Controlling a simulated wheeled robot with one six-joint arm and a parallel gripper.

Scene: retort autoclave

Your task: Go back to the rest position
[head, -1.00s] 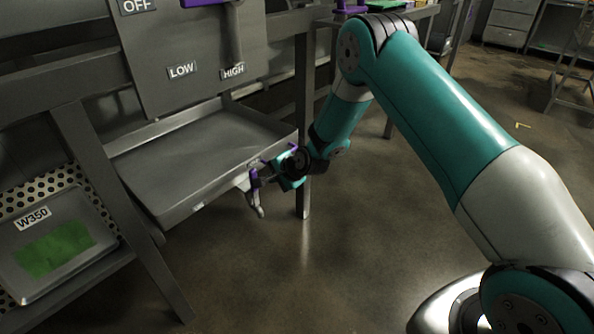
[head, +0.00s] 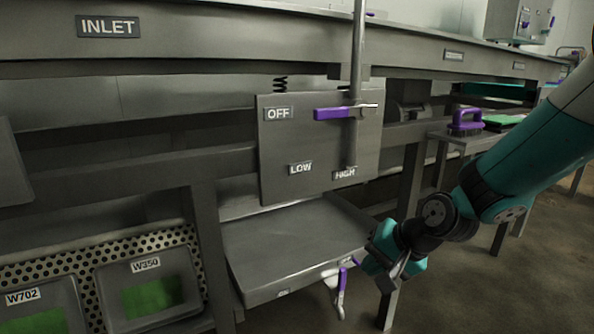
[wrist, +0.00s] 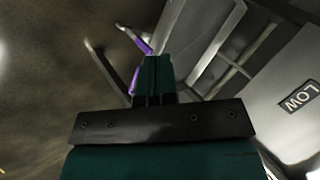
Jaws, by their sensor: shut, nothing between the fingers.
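My gripper (head: 380,266) is at the lower right in the head view, in front of the right end of a grey tray under the steel line. Its teal fingers (wrist: 155,78) are closed together and empty in the wrist view. A purple-handled valve lever (head: 342,284) hangs at the tray's front corner, just left of my gripper. I cannot tell from the head view how small the gap is. The purple lever also shows in the wrist view (wrist: 139,45), beyond the fingertips. My arm reaches in from the right edge, bent and low.
A grey panel (head: 280,150) with OFF, LOW and HIGH labels carries a purple lever (head: 331,114) set by OFF. The grey tray (head: 290,250) juts out below it. Bins W702 and W350 (head: 146,265) sit at lower left. A purple brush (head: 466,120) lies on a side table. Floor is open at right.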

